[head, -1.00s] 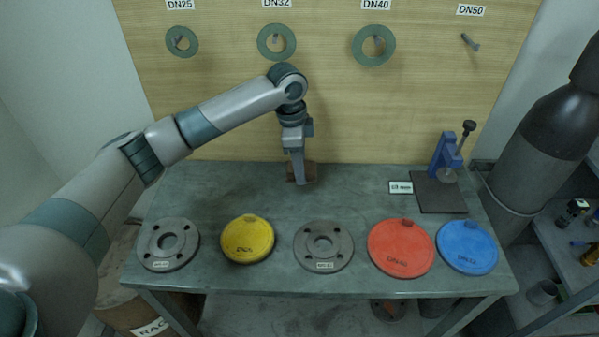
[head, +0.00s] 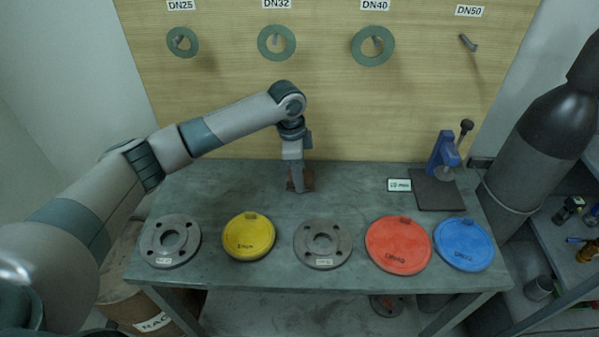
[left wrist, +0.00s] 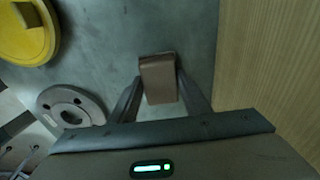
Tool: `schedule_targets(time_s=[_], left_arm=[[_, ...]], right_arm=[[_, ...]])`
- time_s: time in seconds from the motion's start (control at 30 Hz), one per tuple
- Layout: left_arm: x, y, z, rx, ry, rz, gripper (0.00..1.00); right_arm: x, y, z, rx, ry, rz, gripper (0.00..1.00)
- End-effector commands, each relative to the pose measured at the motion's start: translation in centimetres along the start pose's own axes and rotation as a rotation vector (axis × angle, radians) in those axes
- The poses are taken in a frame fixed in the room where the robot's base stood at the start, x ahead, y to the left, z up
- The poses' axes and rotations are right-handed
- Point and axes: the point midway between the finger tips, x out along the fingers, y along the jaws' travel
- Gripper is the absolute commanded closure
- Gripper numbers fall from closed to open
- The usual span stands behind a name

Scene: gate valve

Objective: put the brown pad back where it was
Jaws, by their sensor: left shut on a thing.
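The brown pad (head: 305,180) is a small brown block at the back middle of the grey table, partly hidden by my left gripper (head: 297,190) in the head view. In the left wrist view the brown pad (left wrist: 158,79) sits between the two fingers of my left gripper (left wrist: 160,85), which is shut on it. The pad is low over the table top or touching it; I cannot tell which. My right gripper is not in view.
On the table (head: 365,185) stand a grey flange (head: 187,243), a yellow disc (head: 248,236), another grey flange (head: 340,245), a red disc (head: 398,245) and a blue disc (head: 464,245) along the front. A blue press (head: 442,155) stands back right. Green rings (head: 359,46) hang on the board.

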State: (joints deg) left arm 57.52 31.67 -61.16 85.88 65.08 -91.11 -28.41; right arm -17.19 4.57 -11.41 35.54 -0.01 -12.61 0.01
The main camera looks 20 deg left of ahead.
Motion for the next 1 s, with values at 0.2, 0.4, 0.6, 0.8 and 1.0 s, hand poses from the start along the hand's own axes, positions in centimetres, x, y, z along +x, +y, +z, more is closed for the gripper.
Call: schedule_targets(time_s=[0.2, 0.4, 0.6, 0.8, 1.0], left_arm=[[0.2, 0.0, 0.0, 0.0, 0.0, 0.001, 0.54], [0.2, 0.0, 0.0, 0.0, 0.0, 0.0, 0.38], [0.1, 0.0, 0.0, 0.0, 0.0, 0.0, 0.38], [-0.9, -0.1, 0.0, 0.0, 0.0, -0.001, 0.38], [-3.5, -0.1, 0.0, 0.0, 0.001, -0.002, 0.38]], right_arm=[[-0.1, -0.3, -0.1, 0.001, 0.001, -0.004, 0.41], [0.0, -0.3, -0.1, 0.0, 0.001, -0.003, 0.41], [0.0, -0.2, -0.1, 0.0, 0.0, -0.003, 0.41], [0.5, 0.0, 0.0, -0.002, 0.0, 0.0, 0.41], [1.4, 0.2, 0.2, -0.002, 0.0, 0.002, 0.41]])
